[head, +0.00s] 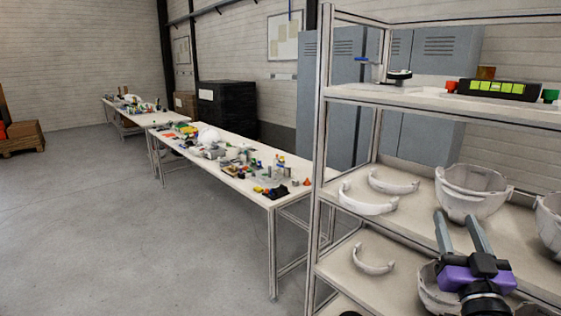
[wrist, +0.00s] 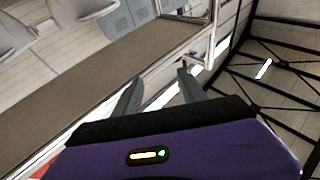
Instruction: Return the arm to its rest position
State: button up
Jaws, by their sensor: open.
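My gripper (head: 460,232) is at the lower right of the head view, in front of the shelf rack's middle shelf. Its two grey fingers are spread apart with nothing between them. In the wrist view my gripper (wrist: 158,84) also shows open and empty, with its purple body across the bottom. A white helmet shell (head: 470,188) stands on the middle shelf just behind the fingers. Another shell (head: 438,290) sits lower down, partly hidden by my gripper. The picture does not show clearly whether the fingers touch the shelf edge.
The shelf rack (head: 322,130) fills the right side. Curved white bands (head: 368,200) lie on its shelves, and a green-lit device (head: 500,88) is on the top shelf. A long table (head: 262,198) with many small parts stands left of it. The floor (head: 90,220) at left is clear.

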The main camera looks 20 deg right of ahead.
jog(key=s+a+f+n+t+y, duration=0.1)
jog(key=s+a+f+n+y, duration=0.15)
jog(key=s+a+f, duration=0.55)
jog(key=s+a+f+n+y, duration=0.1)
jog(key=s+a+f+y, duration=0.4)
jog(key=a, duration=0.6)
jog(key=s+a+f+n+g+y, duration=0.1)
jog(key=s+a+f, duration=0.2)
jog(key=s, duration=0.3)
jog(key=s+a+f+g+y+b, duration=0.1)
jog(key=s+a+f+g, duration=0.1)
jog(key=s, duration=0.4)
jog(key=s+a+f+n+g+y, duration=0.1)
jog(key=s+a+f+g+y, duration=0.1)
jog(key=s+a+f, duration=0.2)
jog(key=s+a, duration=0.1)
jog(key=s, duration=0.1)
jog(key=shift+s+f+n, duration=0.3)
jog(key=shift+f+n, duration=0.05)
jog(key=shift+f, duration=0.05)
